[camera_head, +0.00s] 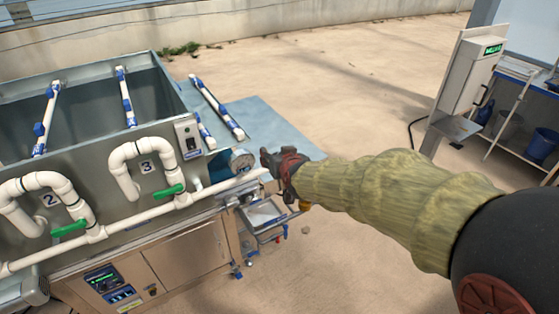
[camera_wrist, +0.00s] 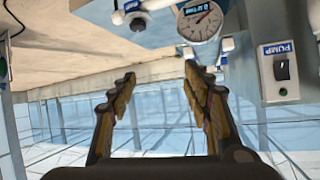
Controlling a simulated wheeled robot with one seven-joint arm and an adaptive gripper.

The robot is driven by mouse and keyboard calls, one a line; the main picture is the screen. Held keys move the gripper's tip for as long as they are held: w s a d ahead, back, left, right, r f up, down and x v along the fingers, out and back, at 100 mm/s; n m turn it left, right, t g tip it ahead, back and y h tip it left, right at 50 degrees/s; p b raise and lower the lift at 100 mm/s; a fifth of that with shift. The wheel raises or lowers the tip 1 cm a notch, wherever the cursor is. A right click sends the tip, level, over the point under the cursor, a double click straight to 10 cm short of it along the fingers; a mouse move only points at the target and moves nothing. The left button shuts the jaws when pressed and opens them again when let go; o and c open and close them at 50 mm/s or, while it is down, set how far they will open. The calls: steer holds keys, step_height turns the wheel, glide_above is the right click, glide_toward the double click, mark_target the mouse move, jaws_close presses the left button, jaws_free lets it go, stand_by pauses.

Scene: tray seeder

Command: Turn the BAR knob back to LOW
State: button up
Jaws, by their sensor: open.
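My gripper (camera_head: 284,168) is at the right end of the machine, beside the round pressure gauge (camera_head: 242,161), in the head view. In the wrist view, which looks upside down, its two fingers (camera_wrist: 158,76) are spread with nothing between them. The gauge (camera_wrist: 200,20) shows a white dial and a red mark at the top of that view. A dark round knob (camera_wrist: 137,22) with a small blue label stands left of the gauge, apart from the fingertips. It may be the BAR knob; its label and setting are too small to read. My gripper covers this spot in the head view.
A PUMP switch box (camera_wrist: 279,72) is right of the gauge; it also shows in the head view (camera_head: 188,136). White pipes with green valve handles (camera_head: 170,191) run along the front. A small metal tray (camera_head: 263,216) hangs below my gripper. Open floor lies beyond.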

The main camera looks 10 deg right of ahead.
steer(key=w+d+f+m+t+h+b, duration=0.25)
steer(key=w+f+t+h+b, duration=0.2)
steer(key=w+f, duration=0.95)
steer(key=shift+n, duration=0.35)
steer(key=w, duration=0.1)
steer(key=w+d+f, duration=0.1)
steer(key=w, duration=0.1)
steer(key=w+f, duration=0.1)
steer(key=w, duration=0.1)
steer(key=shift+d+b, duration=0.3)
steer(key=shift+d, duration=0.1)
steer(key=shift+r, duration=0.1)
steer(key=shift+c, duration=0.7)
steer(key=c, duration=1)
